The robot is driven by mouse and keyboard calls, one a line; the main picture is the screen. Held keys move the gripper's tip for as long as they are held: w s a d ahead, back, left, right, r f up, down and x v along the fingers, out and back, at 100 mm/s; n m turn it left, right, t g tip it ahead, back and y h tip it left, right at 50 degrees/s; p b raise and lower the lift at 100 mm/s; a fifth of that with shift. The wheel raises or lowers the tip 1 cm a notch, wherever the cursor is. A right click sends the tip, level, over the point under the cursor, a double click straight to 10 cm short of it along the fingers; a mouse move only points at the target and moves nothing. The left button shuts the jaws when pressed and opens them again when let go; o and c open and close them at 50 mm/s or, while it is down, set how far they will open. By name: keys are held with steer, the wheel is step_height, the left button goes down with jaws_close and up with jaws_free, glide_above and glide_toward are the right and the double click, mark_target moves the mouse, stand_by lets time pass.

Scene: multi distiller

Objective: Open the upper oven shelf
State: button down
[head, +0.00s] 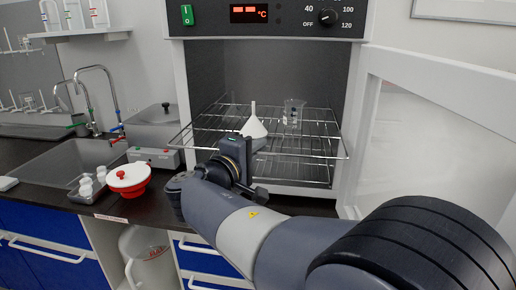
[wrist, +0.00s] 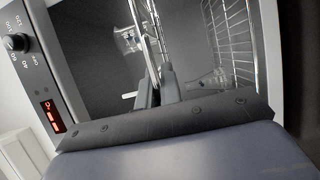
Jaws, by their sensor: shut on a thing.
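The oven (head: 265,60) stands open. Its upper wire shelf (head: 320,157) sticks out past the oven's front. An upside-down white funnel (head: 254,127) and a clear glass beaker (head: 293,113) stand on it. My gripper (head: 245,148) is at the middle of the shelf's front edge. In the wrist view my gripper (wrist: 158,88) is shut on the shelf's front bar (wrist: 148,45). In the head view my wrist hides the fingertips. The beaker also shows in the wrist view (wrist: 128,40).
The oven door (head: 440,120) is swung open on the right. A lower wire rack (head: 310,172) is inside the oven. A red and white container (head: 129,179) and a grey device (head: 155,125) stand on the counter to the left, beside the sink (head: 65,165).

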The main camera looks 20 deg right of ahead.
steer(key=c, duration=1.6)
jaws_free()
steer(key=shift+a, duration=0.1)
steer(key=v, duration=1)
steer(key=shift+s+a, duration=0.2)
steer(key=shift+f, duration=0.1)
steer(key=x, duration=1)
steer(key=shift+w+d, duration=0.3)
steer(key=shift+d, duration=0.1)
